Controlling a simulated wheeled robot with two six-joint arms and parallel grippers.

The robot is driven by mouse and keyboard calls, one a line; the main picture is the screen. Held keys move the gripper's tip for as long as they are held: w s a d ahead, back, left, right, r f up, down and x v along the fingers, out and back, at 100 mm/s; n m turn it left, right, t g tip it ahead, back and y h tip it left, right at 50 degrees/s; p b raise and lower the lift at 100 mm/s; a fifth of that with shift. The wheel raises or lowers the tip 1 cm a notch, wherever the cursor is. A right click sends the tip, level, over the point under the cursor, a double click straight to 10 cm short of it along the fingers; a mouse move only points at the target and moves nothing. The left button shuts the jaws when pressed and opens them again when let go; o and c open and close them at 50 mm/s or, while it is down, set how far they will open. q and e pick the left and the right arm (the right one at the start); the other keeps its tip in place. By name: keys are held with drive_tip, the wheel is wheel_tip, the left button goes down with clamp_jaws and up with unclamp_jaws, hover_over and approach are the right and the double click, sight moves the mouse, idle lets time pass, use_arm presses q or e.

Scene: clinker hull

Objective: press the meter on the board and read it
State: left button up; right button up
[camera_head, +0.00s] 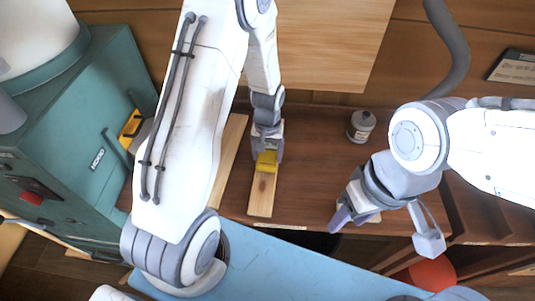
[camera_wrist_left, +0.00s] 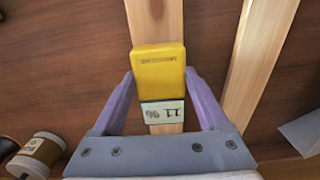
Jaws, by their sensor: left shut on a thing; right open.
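The yellow meter (camera_head: 267,157) is between the fingers of my left gripper (camera_head: 267,150), at the pale wooden board (camera_head: 262,196). In the left wrist view the meter (camera_wrist_left: 158,72) lies over the board (camera_wrist_left: 152,20), between the two purple fingers of my left gripper (camera_wrist_left: 160,95). Whether it presses on the wood I cannot tell. Its pale display (camera_wrist_left: 162,112) shows dark characters that look like 11 and a mark, perhaps a percent sign; the small lettering above is unreadable. My right gripper (camera_head: 352,208) is open, low over the bench's front edge at the right.
A second pale board (camera_head: 228,160) lies left of the first, partly behind my arm. A small bottle (camera_head: 361,127) stands on the brown bench. A teal machine (camera_head: 85,130) fills the left. A blue surface (camera_head: 270,265) is in front. Bench between board and bottle is clear.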

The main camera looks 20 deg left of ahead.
sight(267, 157)
use_arm(q)
wheel_tip(267, 157, up, 7)
drive_tip(key=p, duration=0.5)
idle(0.5)
